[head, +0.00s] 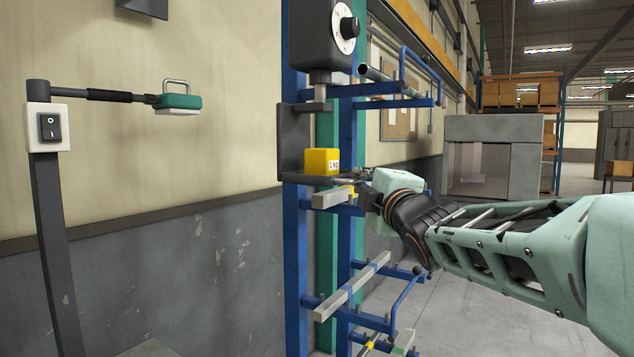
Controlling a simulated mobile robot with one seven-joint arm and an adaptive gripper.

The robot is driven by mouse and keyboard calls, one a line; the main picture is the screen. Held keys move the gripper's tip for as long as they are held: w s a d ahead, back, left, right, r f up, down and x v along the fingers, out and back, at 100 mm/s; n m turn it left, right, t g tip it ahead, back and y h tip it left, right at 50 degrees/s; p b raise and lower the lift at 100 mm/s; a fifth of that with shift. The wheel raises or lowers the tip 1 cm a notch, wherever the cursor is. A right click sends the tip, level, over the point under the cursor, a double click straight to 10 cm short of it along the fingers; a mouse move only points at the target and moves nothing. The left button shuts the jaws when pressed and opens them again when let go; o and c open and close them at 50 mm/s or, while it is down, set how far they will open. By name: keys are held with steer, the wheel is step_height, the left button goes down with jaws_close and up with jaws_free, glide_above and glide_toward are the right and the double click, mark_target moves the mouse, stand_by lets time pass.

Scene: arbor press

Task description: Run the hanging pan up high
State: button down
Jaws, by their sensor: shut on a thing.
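The hanging pan (293,178) is a dark shelf-like plate with an upright back plate, in the middle of the head view against the blue and green posts. A yellow block (321,161) with a white label sits on it. A dark box with a white dial (325,38) is above, with a short grey stem below it near the top of the back plate. My gripper (352,181) is at the pan's right side, level with its plate, and is shut there. The fingers are small and partly merge with dark parts, so the exact grip point is unclear.
Blue brackets and grey bars (352,288) stick out below the pan, and a blue bracket (375,88) above right. Open floor lies behind my arm.

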steer(key=shift+d+f+b, duration=0.1)
steer(key=shift+f+b, duration=0.4)
steer(key=shift+f, duration=0.05)
steer(key=shift+r, duration=0.1)
steer(key=c, duration=2)
jaws_free()
steer(key=shift+c, duration=0.2)
steer(key=s+d+f, duration=0.1)
steer(key=s, duration=1)
steer(key=shift+s+d+f, duration=0.2)
steer(key=shift+s+d, duration=0.15)
steer(key=shift+s, duration=0.05)
